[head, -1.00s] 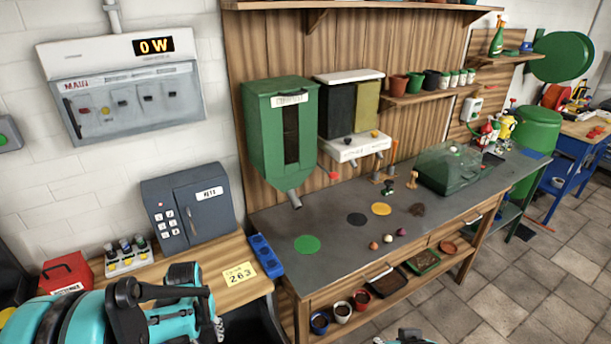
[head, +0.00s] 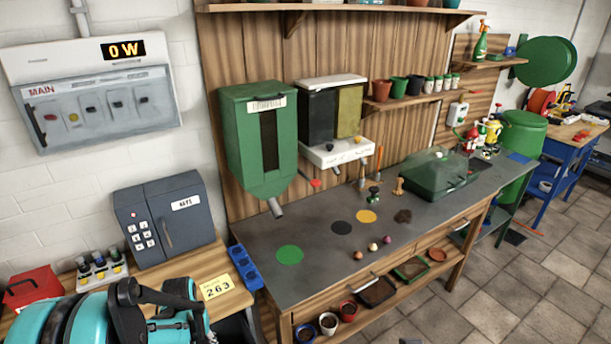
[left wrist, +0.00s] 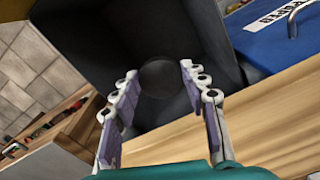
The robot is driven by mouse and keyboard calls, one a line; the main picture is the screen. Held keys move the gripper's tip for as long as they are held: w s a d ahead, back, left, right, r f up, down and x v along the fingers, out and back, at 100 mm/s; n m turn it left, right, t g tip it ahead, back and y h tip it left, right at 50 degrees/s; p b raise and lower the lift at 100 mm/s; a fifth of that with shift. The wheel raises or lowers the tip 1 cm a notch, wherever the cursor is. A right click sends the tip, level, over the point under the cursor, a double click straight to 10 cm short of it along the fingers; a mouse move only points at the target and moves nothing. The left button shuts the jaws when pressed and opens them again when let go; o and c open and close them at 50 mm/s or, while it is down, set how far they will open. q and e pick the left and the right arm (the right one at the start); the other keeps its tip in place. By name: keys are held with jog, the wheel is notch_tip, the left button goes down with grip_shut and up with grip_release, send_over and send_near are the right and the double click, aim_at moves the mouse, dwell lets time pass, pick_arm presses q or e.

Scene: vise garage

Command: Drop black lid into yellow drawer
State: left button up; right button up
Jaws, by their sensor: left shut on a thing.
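My left gripper (left wrist: 158,88) is in the left wrist view, with its two fingers a little apart on either side of a dark round disc. The disc looks like the black lid (left wrist: 160,78) and sits between the fingertips, hard to see against a dark bin behind it. In the head view my left arm is at the bottom left, and its fingertips cannot be made out there. A yellow drawer cannot be made out in either view. My right gripper is not in view.
The left wrist view shows the dark open bin (left wrist: 100,50), a blue bin marked PAPER (left wrist: 275,40) and a wooden surface (left wrist: 260,115). In the head view a grey workbench (head: 310,255) stands right of a grey key box (head: 165,222). Tiled floor at the right is clear.

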pick_arm(q)
jog(key=o, duration=0.8)
notch_tip(320, 180, up, 12)
dwell(0.3)
jog(key=s+d+r+t, duration=0.1)
jog(key=s+d+t, duration=0.1)
jog(key=s+d, duration=0.1)
jog(key=s+d+r+m+t+b, duration=0.1)
jog(key=s+d+r+t, duration=0.1)
jog(key=s+d, duration=0.2)
jog(key=s+d+r+m+t, duration=0.1)
jog(key=s+d+t, duration=0.2)
jog(key=shift+s+d+r+b, duration=0.25)
jog(key=shift+r+b, duration=0.1)
